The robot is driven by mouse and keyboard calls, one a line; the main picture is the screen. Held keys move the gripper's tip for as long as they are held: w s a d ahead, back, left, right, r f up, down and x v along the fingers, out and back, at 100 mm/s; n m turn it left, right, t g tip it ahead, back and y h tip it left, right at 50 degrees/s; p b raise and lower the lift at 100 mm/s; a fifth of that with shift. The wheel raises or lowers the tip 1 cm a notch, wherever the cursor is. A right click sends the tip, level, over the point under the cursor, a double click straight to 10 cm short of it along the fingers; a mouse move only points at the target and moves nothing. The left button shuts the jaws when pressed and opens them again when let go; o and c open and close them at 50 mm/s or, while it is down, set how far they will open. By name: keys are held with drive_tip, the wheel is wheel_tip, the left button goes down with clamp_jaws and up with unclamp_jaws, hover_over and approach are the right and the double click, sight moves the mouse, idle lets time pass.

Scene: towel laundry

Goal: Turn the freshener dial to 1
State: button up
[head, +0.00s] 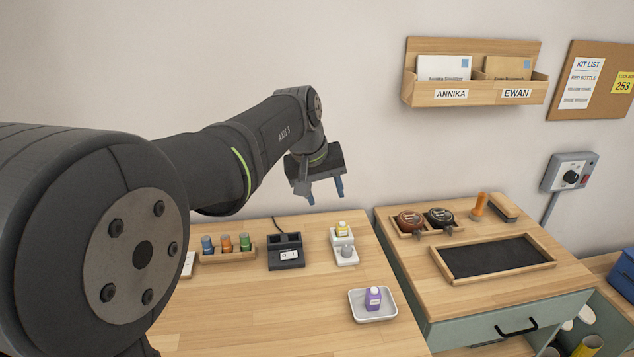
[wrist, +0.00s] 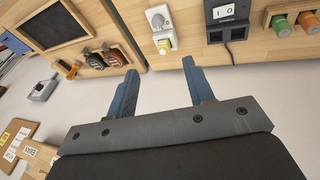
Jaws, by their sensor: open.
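A small white unit (head: 345,258) stands on the left table and carries a yellow bottle at its back. A round pale grey dial (head: 346,251) sits on its front part. It looks like the freshener, but its markings are too small to read. In the wrist view the dial (wrist: 159,19) shows near the top edge, with the yellow bottle (wrist: 165,46) below it. My gripper (head: 325,193) is open and empty, with its blue fingers apart. It hangs in the air above and a little left of the unit, touching nothing.
A white tray (head: 391,312) with a purple bottle is in front. A grey wall box (head: 567,173) has a black knob. The table's front middle is bare.

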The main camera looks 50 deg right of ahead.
drive_tip(key=d+f+n, duration=0.1)
drive_tip(key=d+f, duration=0.2)
drive_tip(key=f, duration=0.5)
drive_tip(key=v, duration=1)
drive_tip(key=shift+w+r+g, duration=0.35)
drive_tip(key=shift+w+g, duration=0.05)
drive_tip(key=shift+w, duration=0.05)
drive_tip(key=w+x, duration=0.1)
drive_tip(key=x, duration=0.8)
wheel_tip(320, 180, up, 6)
drive_tip(key=s+a+m+t, duration=0.1)
drive_tip(key=a, duration=0.1)
drive_tip(key=shift+s+a, duration=0.2)
drive_tip(key=shift+a, duration=0.05)
drive_tip(key=shift+r, duration=0.1)
